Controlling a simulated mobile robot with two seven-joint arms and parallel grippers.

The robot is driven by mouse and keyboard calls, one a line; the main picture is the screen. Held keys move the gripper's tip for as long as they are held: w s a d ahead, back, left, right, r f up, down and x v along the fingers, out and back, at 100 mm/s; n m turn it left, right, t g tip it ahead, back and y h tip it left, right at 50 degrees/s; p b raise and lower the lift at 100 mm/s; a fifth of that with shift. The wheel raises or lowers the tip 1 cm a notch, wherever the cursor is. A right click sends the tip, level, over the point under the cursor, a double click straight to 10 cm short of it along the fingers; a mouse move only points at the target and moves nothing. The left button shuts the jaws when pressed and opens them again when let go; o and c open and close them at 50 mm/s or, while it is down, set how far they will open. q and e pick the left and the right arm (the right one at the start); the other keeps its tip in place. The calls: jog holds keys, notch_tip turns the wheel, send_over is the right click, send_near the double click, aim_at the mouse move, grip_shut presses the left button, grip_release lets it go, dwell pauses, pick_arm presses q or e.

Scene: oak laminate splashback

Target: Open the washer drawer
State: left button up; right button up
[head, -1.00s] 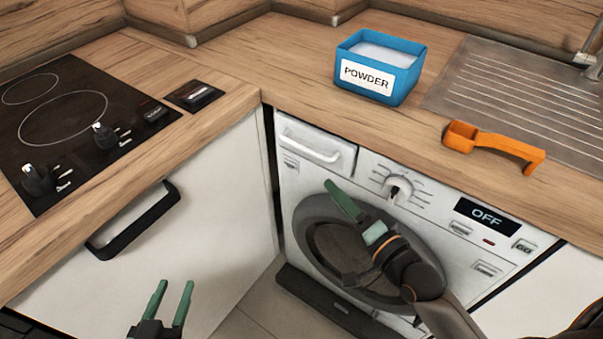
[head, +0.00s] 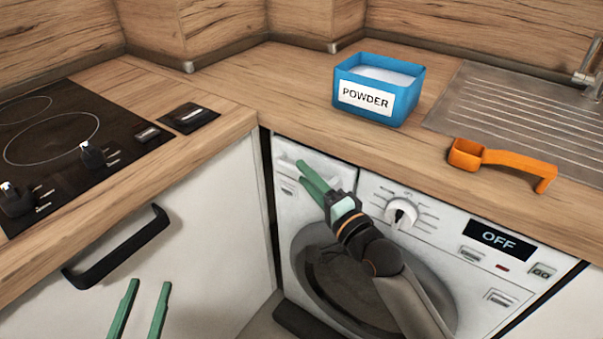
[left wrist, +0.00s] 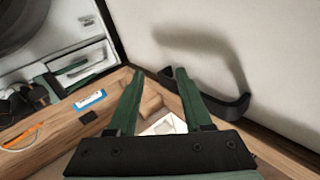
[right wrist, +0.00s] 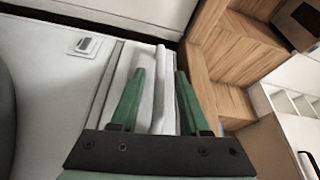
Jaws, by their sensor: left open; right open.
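The washer drawer (head: 290,158) is a white panel at the washer's top left, and it is shut. My right gripper (head: 301,171) is at the drawer front, partly covering its handle. In the right wrist view, the white handle bar (right wrist: 162,92) lies between the open green fingers (right wrist: 160,72); whether they touch it I cannot tell. The drawer also shows in the left wrist view (left wrist: 88,66), with my right gripper beside it. My left gripper (head: 149,284) is open and empty, low in front of the white cabinet door.
The washer (head: 440,232) has a round dark door, a knob and an OFF display. On the wooden counter above stand a blue powder box (head: 376,98) and an orange scoop (head: 500,164). A black cabinet handle (head: 118,248) juts out at the left, below the hob (head: 60,140).

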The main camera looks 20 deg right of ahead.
pick_arm(q)
jog(key=shift+r+m+t+h, duration=0.3)
jog(key=shift+r+t, duration=0.2)
jog(key=shift+r, duration=0.75)
pick_arm(e)
jog(key=shift+x, duration=1.15)
jog(key=shift+c, duration=0.2)
grip_shut()
